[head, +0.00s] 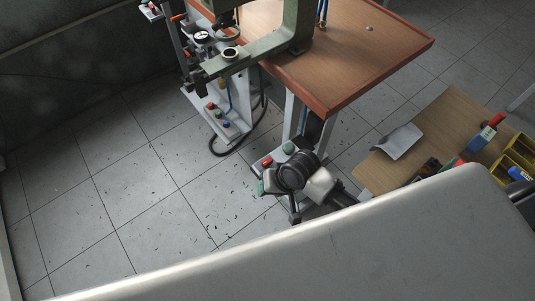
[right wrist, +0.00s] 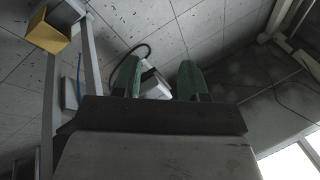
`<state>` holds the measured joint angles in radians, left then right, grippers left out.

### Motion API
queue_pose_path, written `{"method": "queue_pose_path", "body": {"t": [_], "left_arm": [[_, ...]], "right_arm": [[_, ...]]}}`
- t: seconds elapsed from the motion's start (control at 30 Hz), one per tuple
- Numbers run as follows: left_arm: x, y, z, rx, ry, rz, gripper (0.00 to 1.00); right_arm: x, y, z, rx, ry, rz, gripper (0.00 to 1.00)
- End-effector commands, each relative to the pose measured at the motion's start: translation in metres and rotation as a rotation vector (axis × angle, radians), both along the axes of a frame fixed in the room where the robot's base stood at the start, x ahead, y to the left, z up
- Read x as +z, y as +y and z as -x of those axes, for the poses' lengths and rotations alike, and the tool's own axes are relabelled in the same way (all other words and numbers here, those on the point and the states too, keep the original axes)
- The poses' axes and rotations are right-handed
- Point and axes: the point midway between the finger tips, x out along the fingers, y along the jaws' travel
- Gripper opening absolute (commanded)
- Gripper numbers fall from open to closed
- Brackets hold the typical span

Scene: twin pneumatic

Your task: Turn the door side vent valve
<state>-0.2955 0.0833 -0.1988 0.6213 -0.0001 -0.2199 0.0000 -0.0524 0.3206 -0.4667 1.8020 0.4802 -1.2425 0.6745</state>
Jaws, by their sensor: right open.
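I cannot tell for sure which fitting is the door side vent valve. A white base (head: 234,136) on the floor left of the table leg carries red (head: 211,106), green (head: 218,116) and blue (head: 226,125) knobs. A second base beside the table leg has a red knob (head: 267,161) and a green knob (head: 288,148). My right gripper (right wrist: 158,82) is open in the right wrist view, its green fingers apart. A white box (right wrist: 154,84) with a black hose shows beyond and between them, apparently apart from the fingers. My left gripper is not in view.
A wooden table (head: 365,50) holds a green machine frame (head: 268,45) with gauges at its left. A lower bench (head: 440,120) with paper and yellow bins stands right. A black hose (head: 225,150) loops on the floor. Tiled floor (head: 130,190) at left is mostly clear, with scattered dark scraps.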

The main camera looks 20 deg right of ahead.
Motion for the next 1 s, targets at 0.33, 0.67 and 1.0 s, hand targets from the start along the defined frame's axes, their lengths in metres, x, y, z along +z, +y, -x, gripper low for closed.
{"method": "queue_pose_path", "body": {"t": [0.33, 0.67, 1.0], "left_arm": [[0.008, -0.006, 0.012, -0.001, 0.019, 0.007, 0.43], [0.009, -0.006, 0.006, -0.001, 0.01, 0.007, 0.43], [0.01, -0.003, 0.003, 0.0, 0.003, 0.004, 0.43]], "right_arm": [[0.079, 0.026, -0.005, -0.048, 0.148, -0.085, 0.43], [0.087, 0.006, -0.043, -0.336, 0.395, -0.079, 0.43], [0.114, -0.052, -0.094, -0.841, 0.649, -0.041, 0.43]]}}
